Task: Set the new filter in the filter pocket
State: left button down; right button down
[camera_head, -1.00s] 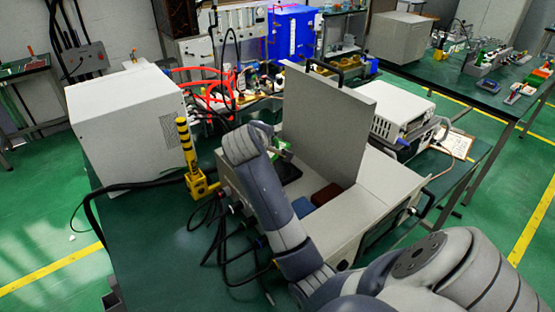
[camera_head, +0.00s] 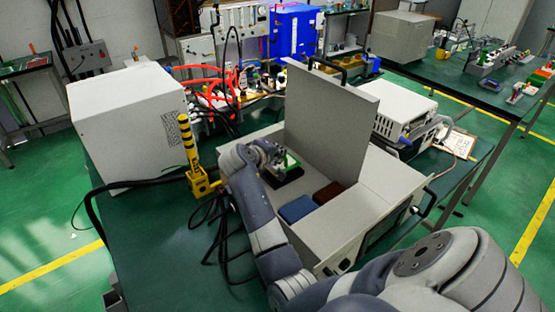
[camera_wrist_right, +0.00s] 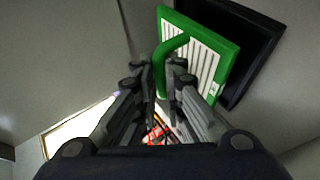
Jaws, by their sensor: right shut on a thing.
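The new filter is a green frame with white pleats (camera_wrist_right: 205,58) and a green handle (camera_wrist_right: 172,48) in the right wrist view. My right gripper (camera_wrist_right: 164,85) is shut on the handle. The filter is tilted against the dark filter pocket (camera_wrist_right: 262,55) and covers part of it; I cannot tell whether its edge is inside. In the head view the green filter (camera_head: 292,161) shows in front of my right gripper (camera_head: 272,153), inside the open grey cabinet, above the black pocket (camera_head: 284,179). My left gripper is not in view.
The cabinet's raised lid panel (camera_head: 325,125) stands just right of the gripper. A blue block (camera_head: 297,208) and a dark red block (camera_head: 328,192) sit in the cabinet nearer me. A yellow-black post (camera_head: 189,150) and a white box (camera_head: 125,122) stand to the left.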

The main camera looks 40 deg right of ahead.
notch_tip(320, 180, down, 3)
jog(key=shift+r, duration=0.15)
jog(key=c, duration=1.7)
grip_release()
jog(key=shift+r, duration=0.1)
